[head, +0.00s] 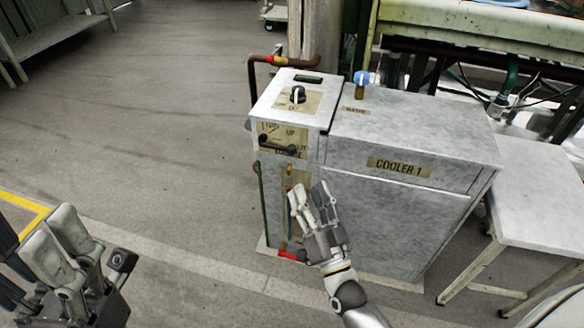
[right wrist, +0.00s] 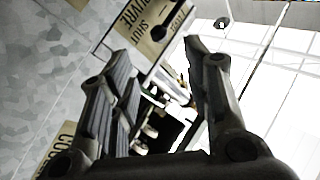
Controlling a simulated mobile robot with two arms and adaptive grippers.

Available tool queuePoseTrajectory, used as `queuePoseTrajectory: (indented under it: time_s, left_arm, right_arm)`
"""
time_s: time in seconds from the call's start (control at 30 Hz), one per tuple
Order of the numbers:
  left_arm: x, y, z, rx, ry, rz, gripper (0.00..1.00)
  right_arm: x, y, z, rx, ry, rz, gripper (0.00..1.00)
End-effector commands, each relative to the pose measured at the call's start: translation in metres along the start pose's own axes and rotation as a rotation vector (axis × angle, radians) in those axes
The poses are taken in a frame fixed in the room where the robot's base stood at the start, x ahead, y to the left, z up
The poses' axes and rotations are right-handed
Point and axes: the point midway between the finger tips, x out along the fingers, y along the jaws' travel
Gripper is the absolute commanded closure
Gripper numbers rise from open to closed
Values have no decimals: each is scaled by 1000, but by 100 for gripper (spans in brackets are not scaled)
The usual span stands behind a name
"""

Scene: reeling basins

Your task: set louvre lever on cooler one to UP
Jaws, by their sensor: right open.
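Cooler one (head: 405,135) is a pale grey metal cabinet with a "COOLER 1" label. Its louvre lever (head: 278,149) is a dark bar on a tan marked plate (head: 291,134) on the narrow left part. The bar lies roughly level, below the UP mark; its exact setting is hard to read. My right gripper (head: 311,190) is open and empty, below and right of the lever and apart from it. In the right wrist view part of the plate (right wrist: 143,22) with LOUVRE and SHUT shows beyond the open fingers. My left gripper (head: 50,225) is open and empty at lower left.
A dial knob (head: 298,95) sits on the cooler's top, and a blue-handled valve (head: 361,79) stands behind it. Pipes with a red fitting (head: 288,256) run down the front. A pale table (head: 540,190) stands close on the right. The floor left of the cooler is clear.

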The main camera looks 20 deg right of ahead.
Motion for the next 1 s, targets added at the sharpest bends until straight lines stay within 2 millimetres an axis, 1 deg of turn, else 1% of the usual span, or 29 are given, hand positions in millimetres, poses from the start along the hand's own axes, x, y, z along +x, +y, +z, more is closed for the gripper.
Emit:
queuePoseTrajectory:
  time_s: [0.17,0.3,0.5,0.6,0.7,0.97,1.0]
  left_arm:
    - [-7,0,2,0,-2,0,42]
    - [-13,0,4,0,-3,0,42]
    - [-20,0,5,0,-4,0,42]
    - [-21,0,6,0,-5,0,42]
    - [-22,0,6,0,-5,0,42]
    - [-22,0,6,0,-5,0,42]
    - [-22,0,6,0,-5,0,42]
  right_arm:
    - [29,0,0,-1,5,-1,56]
    - [57,0,0,1,4,-1,56]
    - [87,0,1,0,1,0,56]
    - [96,0,1,0,0,0,56]
    - [100,0,1,-1,-3,0,56]
    - [102,0,1,-1,-4,0,56]
    - [102,0,1,-1,-3,0,57]
